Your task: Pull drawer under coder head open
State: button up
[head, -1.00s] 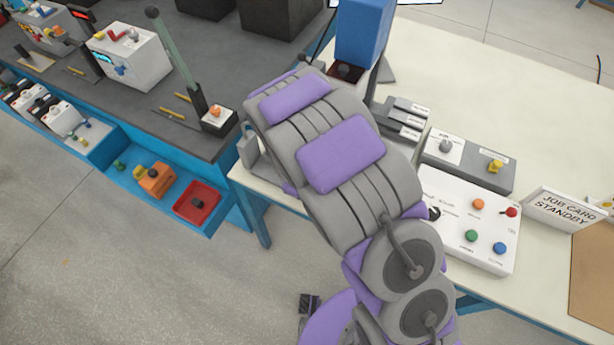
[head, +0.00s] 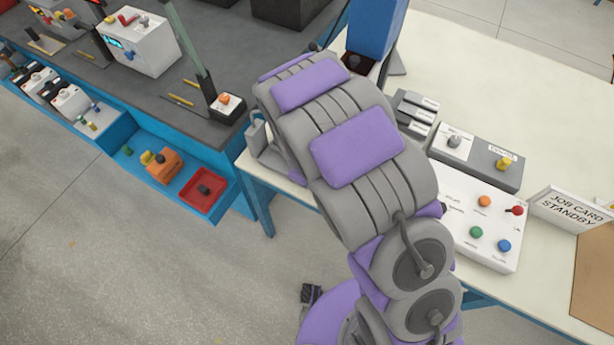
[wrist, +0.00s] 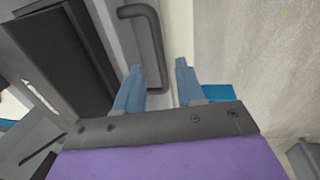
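In the wrist view, a dark U-shaped handle (wrist: 155,50) stands on a light grey front (wrist: 127,45), which looks like the drawer face. My gripper (wrist: 159,66) is open, with two blue-grey fingers. The long bar of the handle appears between the fingertips; I cannot tell whether they touch it. In the head view, a blue upright block (head: 375,28), possibly the coder head, stands at the table's back left. My arm hides the gripper, the handle and the drawer there.
The cream table (head: 480,60) holds a white button box (head: 490,240), a grey switch box (head: 478,160) and a job card sign (head: 570,212). Left is a dark-topped blue bench (head: 215,50) with a red tray (head: 203,190). Grey floor lies open in front.

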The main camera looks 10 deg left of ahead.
notch_tip(320, 180, up, 15)
jog(key=s+a+p, duration=0.1)
jog(key=s+p, duration=0.1)
jog(key=shift+s+a+r, duration=0.15)
jog(key=shift+s, duration=0.2)
dwell(0.3)
jog(key=s+d+r+m+g, duration=0.1)
jog(key=s+d+r+m, duration=0.35)
jog(key=d, duration=0.35)
jog(key=s+d+r+m+g, duration=0.1)
jog(key=s+d+r+m, duration=0.3)
jog(key=d, duration=0.4)
jog(key=s+d+r+m, duration=0.2)
jog(key=s+d+r, duration=0.1)
jog(key=s, duration=0.5)
jog(key=s+d+r+m+g, duration=0.1)
jog(key=s+d+r+m, duration=0.2)
jog(key=s, duration=0.4)
jog(key=shift+s+d+m+g+y, duration=0.3)
jog(key=shift+s+d+m, duration=0.05)
jog(key=shift+d, duration=0.1)
